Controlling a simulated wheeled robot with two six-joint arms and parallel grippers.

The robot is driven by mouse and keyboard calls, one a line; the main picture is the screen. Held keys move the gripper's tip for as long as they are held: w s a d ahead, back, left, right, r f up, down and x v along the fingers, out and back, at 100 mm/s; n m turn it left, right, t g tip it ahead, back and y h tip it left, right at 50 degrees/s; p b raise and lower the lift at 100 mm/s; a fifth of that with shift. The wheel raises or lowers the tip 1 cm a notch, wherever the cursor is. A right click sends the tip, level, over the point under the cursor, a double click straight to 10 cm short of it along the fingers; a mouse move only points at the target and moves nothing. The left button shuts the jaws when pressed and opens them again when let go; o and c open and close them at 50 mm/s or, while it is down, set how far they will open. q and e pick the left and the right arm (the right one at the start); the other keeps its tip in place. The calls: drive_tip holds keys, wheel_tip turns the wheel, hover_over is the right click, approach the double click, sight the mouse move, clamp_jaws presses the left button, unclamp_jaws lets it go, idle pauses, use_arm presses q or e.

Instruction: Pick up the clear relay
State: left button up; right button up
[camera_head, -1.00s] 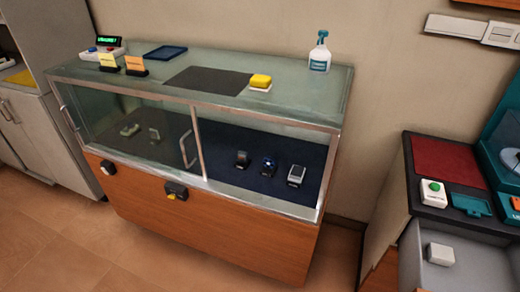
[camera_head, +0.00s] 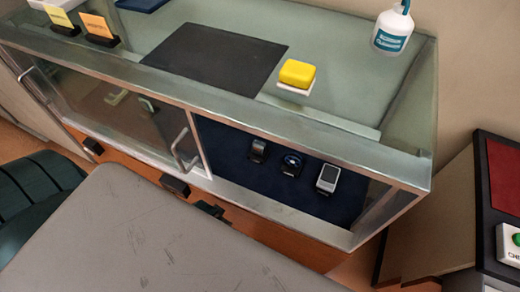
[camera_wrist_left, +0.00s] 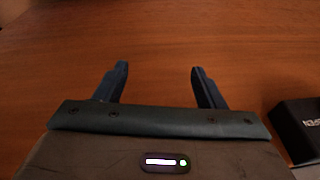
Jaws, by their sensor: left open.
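I cannot pick out the clear relay for sure. Behind the glass of the display case (camera_head: 110,72), a black device (camera_head: 258,150), a round dark-blue device (camera_head: 291,163) and a silver device with a dark screen (camera_head: 327,178) stand on a dark-blue mat. Paler small items (camera_head: 148,104) are dim behind the left pane. In the left wrist view, my left gripper (camera_wrist_left: 158,85) is open and empty, with its fingers apart before the wooden front. My grey arm hides much of that front in the head view. My right gripper is not in view.
The case has a metal door handle (camera_head: 182,152). Black boxes, including one in the head view (camera_head: 174,186), sit on its front; a lettered one (camera_wrist_left: 300,125) is beside my left gripper.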

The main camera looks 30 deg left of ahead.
sight(257, 149)
use_arm(q)
wheel_tip(257, 149, up, 14)
drive_tip(key=w+d+r+t, duration=0.1)
drive_tip(key=w+d+t, duration=0.1)
drive_tip(key=w+t, duration=0.1)
drive_tip(key=w, duration=0.1)
drive_tip(key=w+r+t, duration=0.1)
drive_tip(key=w, duration=0.2)
drive_tip(key=w+r+n+t, duration=0.1)
drive_tip(key=w+t, duration=0.1)
drive_tip(key=shift+w+d, duration=0.1)
drive_tip(key=shift+w, duration=0.15)
drive_tip(key=w+r+t, duration=0.2)
drive_tip(key=w, duration=0.1)
drive_tip(key=w+r+t, duration=0.1)
drive_tip(key=w, duration=0.1)
drive_tip(key=shift+d, duration=0.35)
drive_tip(key=x, duration=0.5)
drive_tip(key=shift+d+r, duration=0.1)
drive_tip(key=shift+r, duration=0.15)
drive_tip(key=shift+w+f, duration=0.25)
drive_tip(key=shift+w, duration=0.25)
drive_tip(key=x, duration=0.4)
drive_tip(key=shift+w+d+f+p, duration=0.2)
drive_tip(key=shift+w+p, duration=0.1)
drive_tip(key=shift+w, duration=0.1)
drive_tip(key=c, duration=1.1)
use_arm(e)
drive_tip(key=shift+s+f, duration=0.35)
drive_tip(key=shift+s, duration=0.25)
